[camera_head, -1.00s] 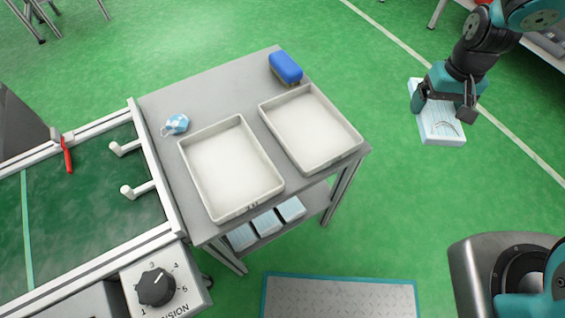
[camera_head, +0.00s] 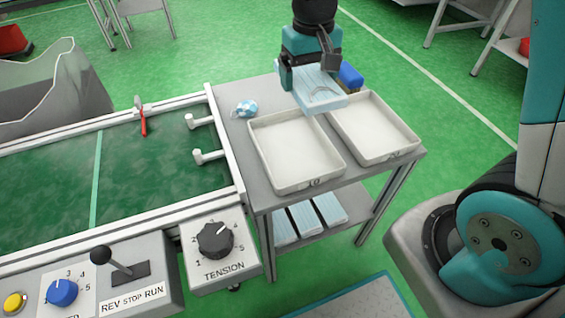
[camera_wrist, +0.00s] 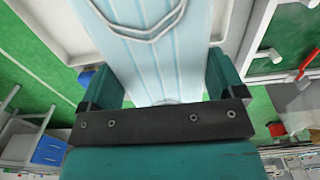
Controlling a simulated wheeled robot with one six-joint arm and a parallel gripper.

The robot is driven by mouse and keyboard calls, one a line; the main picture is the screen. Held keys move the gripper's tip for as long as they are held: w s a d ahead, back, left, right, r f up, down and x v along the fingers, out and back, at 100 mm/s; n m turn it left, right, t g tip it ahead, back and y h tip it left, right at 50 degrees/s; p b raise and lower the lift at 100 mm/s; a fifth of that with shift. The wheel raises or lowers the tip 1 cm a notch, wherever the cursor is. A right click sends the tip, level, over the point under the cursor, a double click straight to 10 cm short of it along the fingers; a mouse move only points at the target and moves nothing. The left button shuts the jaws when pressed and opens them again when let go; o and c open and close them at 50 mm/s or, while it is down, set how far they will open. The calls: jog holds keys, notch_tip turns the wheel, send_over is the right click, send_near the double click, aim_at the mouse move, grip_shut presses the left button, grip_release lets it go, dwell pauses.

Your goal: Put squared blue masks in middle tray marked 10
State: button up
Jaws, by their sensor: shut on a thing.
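My gripper (camera_head: 311,75) is shut on a light blue, rectangular stack of masks (camera_head: 318,88) with white ear loops on top. It holds the stack above the back ends of the two white trays. The stack fills the middle of the wrist view (camera_wrist: 155,60), between the fingers. The left white tray (camera_head: 293,187), marked 10 on its front rim, stands empty on the grey table. The right white tray (camera_head: 372,162) is also empty; its mark is too small to read. A crumpled blue-white mask (camera_head: 246,108) lies behind the left tray.
A blue sponge or brush (camera_head: 350,76) stands behind the right tray, partly hidden by the stack. More light blue stacks (camera_head: 305,217) lie on the table's lower shelf. A conveyor (camera_head: 130,170) with white pegs and a red tool (camera_head: 142,122) borders the table's left side.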

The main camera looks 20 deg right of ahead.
jog(key=s+a+r+b, duration=0.1)
jog(key=a+r, duration=0.1)
jog(key=s+a+r+b, duration=0.1)
jog(key=r, duration=0.1)
jog(key=shift+s+a+r, duration=0.15)
jog(key=shift+s+a, duration=0.05)
jog(key=shift+a, duration=0.15)
jog(key=b, duration=0.5)
send_over(293, 150)
notch_tip(293, 150, down, 14)
jog(key=shift+r, duration=0.15)
jog(key=shift+f+b, duration=1.05)
jog(key=shift+f, duration=1.6)
jog(key=shift+f, duration=0.15)
jog(key=o, duration=0.6)
jog(key=shift+o, duration=0.2)
